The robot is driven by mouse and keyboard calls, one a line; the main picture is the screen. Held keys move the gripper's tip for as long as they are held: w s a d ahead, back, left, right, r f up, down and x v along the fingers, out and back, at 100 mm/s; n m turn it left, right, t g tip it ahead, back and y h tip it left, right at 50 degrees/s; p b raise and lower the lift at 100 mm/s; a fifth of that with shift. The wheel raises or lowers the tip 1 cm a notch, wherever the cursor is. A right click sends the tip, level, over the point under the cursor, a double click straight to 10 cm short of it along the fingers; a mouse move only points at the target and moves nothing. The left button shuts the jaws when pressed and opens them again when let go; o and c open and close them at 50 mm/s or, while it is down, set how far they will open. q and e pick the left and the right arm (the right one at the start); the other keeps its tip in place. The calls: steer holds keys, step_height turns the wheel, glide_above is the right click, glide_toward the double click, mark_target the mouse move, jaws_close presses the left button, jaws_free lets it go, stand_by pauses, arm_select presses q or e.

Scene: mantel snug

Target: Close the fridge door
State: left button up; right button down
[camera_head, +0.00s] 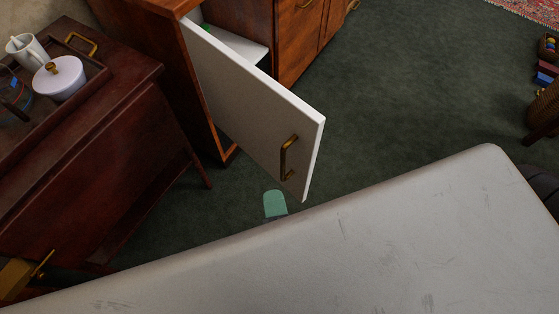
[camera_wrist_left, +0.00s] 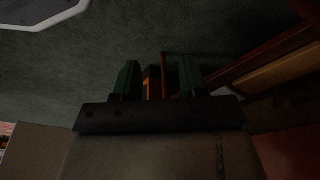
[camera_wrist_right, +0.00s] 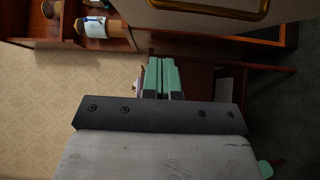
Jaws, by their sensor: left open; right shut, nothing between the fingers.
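The white fridge door (camera_head: 245,100) stands wide open in the head view, swung out from a wooden cabinet (camera_head: 150,35). Its brass handle (camera_head: 288,157) is near the free edge and also shows at the top of the right wrist view (camera_wrist_right: 210,10). My right gripper (camera_head: 275,203) shows as a green tip just below the door's lower free corner; I cannot tell whether they touch. In the right wrist view its fingers (camera_wrist_right: 162,76) are shut and empty. My left gripper (camera_wrist_left: 158,80) is open and empty in the dark left wrist view; I cannot make it out in the head view.
A dark wooden side table (camera_head: 100,150) stands left of the door, with a tray (camera_head: 95,75) bearing a white lidded pot (camera_head: 59,78) and a pitcher (camera_head: 27,50). Wooden drawers (camera_head: 300,35) stand behind the door.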

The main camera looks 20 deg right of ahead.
mark_target(282, 166)
arm_select(q)
steer(key=f, duration=0.1)
steer(key=s+f, duration=0.1)
steer(key=f+p, duration=0.1)
steer(key=f, duration=0.1)
steer(key=shift+s+a+f, duration=0.1)
steer(key=shift+s+a, duration=0.05)
steer(key=shift+s, duration=0.2)
arm_select(e)
steer(key=w+d, duration=0.3)
steer(key=w, duration=0.3)
steer(key=shift+w+d, duration=0.25)
steer(key=shift+d, duration=0.1)
steer(key=shift+d, duration=0.15)
